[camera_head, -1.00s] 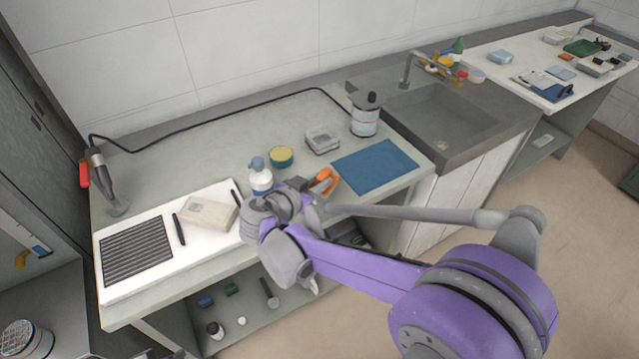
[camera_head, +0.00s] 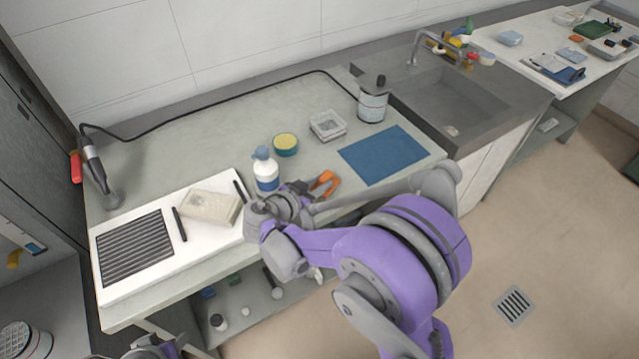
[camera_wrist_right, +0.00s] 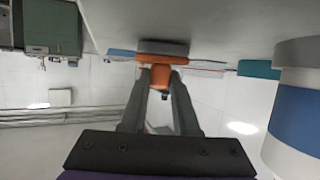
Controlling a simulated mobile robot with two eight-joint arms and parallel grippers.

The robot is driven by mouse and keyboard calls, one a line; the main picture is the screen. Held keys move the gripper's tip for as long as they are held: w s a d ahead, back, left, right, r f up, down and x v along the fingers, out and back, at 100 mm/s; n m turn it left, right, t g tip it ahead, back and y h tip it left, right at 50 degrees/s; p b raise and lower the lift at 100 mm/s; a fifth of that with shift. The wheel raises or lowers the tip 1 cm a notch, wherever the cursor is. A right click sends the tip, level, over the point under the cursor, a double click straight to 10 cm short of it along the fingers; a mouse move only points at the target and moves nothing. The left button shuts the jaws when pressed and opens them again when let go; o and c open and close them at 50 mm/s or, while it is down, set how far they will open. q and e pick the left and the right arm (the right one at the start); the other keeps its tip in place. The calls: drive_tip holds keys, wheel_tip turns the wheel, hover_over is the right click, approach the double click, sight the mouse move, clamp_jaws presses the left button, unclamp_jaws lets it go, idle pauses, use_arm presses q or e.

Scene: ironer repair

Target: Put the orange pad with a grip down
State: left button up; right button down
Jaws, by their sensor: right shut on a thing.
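The orange pad with a grip (camera_head: 325,183) is at the front of the counter, left of the blue mat (camera_head: 383,155). My right gripper (camera_head: 301,190) is beside it. In the right wrist view my right gripper (camera_wrist_right: 160,84) is shut on the pad's orange grip (camera_wrist_right: 160,73), with the pad's grey part (camera_wrist_right: 163,47) close against the counter surface. I cannot tell whether it touches. Part of my left arm end (camera_head: 152,348) shows at the bottom edge; its jaws cannot be made out.
Behind are a yellow-green sponge (camera_head: 285,145), a clear box (camera_head: 327,125) and a black-capped bottle (camera_head: 372,100). A white board (camera_head: 205,233) lies left. The sink (camera_head: 450,105) is right.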

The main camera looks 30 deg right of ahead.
drive_tip(key=c, duration=0.7)
unclamp_jaws()
drive_tip(key=shift+f, duration=0.1)
drive_tip(key=shift+o, duration=0.2)
